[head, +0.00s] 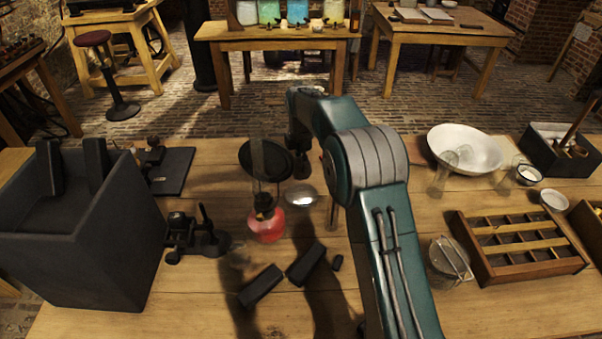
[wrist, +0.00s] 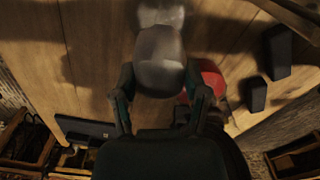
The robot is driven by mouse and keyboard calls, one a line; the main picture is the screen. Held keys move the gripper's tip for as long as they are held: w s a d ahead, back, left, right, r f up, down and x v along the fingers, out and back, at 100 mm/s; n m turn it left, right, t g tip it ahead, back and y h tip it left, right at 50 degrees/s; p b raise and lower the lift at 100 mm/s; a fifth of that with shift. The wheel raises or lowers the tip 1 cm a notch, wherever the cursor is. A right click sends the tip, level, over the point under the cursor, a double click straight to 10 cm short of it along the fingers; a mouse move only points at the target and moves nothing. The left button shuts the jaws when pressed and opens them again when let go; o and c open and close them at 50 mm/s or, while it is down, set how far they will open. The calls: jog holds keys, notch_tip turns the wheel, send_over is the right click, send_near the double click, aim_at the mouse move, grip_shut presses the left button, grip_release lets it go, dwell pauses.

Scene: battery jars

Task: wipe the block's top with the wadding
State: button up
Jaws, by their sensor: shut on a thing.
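My gripper (wrist: 161,98) is shut on a pale grey, rounded lump, which looks like the wadding (wrist: 160,58). In the head view my gripper (head: 299,172) hangs from the arm above the table, with a small whitish lump (head: 301,196) just below it. Two dark oblong blocks lie on the table nearer the front, a left one (head: 261,285) and a right one (head: 306,263); I cannot tell which is the task's block. Dark blocks also show at the right of the wrist view (wrist: 255,95). The wadding is clear of both. Its underside is hidden.
A glass vessel with red liquid (head: 267,225) stands close to my gripper's left. A dark open bin (head: 110,245) and small black apparatus (head: 190,238) are farther left. A white basin (head: 465,145), glass jars and a compartment tray (head: 520,245) are at right.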

jog(key=shift+r, duration=0.25)
jog(key=shift+o, duration=1.1)
jog(key=c, duration=0.4)
jog(key=shift+d, duration=0.1)
